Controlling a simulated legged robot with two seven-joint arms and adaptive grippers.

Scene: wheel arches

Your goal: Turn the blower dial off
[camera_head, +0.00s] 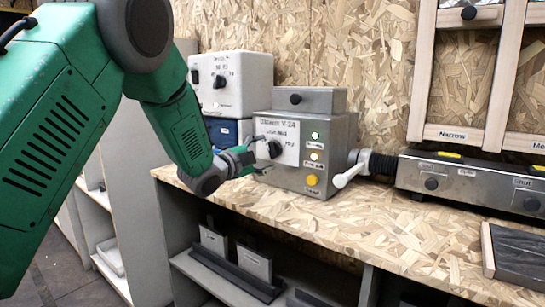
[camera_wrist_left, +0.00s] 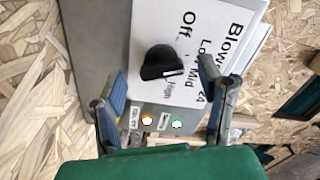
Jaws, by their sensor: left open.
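The blower box (camera_head: 318,170) is a grey metal unit on the wooden bench. Its black blower dial (camera_head: 275,149) sits on a white label plate on its front left face. In the left wrist view the dial (camera_wrist_left: 160,63) stands beside the words Off, Low, Mid and High. Its white pointer mark is turned away from Off, toward Mid or High; I cannot tell which. My left gripper (camera_head: 258,160) is open in front of the dial. In the wrist view its fingers (camera_wrist_left: 161,72) lie on either side of the dial, apart from it. My right gripper is not in view.
The box carries green, white and yellow round lights or buttons (camera_head: 312,158) and a white-handled lever (camera_head: 349,168) at its right. A white box with knobs (camera_head: 236,84) stands behind left. A long grey unit (camera_head: 455,178) stands right. The bench front (camera_head: 330,230) is clear.

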